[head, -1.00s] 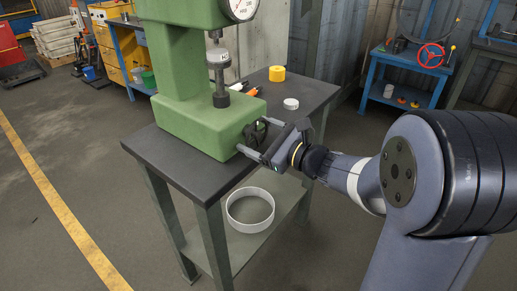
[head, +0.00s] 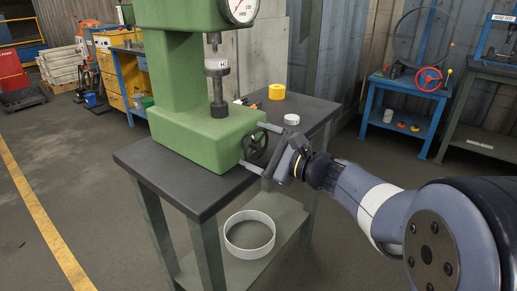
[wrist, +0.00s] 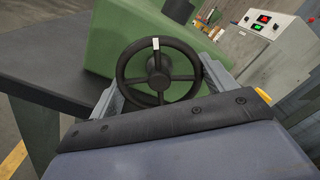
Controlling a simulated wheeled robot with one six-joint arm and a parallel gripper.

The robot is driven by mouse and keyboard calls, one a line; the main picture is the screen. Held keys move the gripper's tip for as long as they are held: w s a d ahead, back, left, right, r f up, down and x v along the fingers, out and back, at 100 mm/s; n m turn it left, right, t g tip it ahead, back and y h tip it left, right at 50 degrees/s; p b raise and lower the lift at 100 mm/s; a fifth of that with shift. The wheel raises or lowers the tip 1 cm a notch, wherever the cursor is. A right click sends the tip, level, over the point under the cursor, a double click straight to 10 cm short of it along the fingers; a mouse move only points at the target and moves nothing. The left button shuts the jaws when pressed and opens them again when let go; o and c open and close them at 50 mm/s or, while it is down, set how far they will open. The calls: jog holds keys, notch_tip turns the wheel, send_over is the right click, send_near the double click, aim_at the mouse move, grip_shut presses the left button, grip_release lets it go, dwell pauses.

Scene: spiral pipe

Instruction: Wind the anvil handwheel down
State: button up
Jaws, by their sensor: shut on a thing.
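The anvil handwheel (head: 255,145) is a dark spoked wheel on the front right side of the green tester (head: 206,133). In the wrist view the handwheel (wrist: 158,72) faces me, with a white mark at the top of its rim. My gripper (head: 253,145) is shut on the wheel, one finger on each side of the rim; the gripper also shows in the wrist view (wrist: 166,92).
The tester stands on a dark-topped bench (head: 170,175). A yellow roll (head: 277,91) and a small pale disc (head: 291,119) lie behind the wheel. Open floor lies to the left.

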jog(key=o, duration=1)
jog(key=shift+c, duration=0.2)
jog(key=shift+f, duration=0.1)
jog(key=shift+p, duration=0.4)
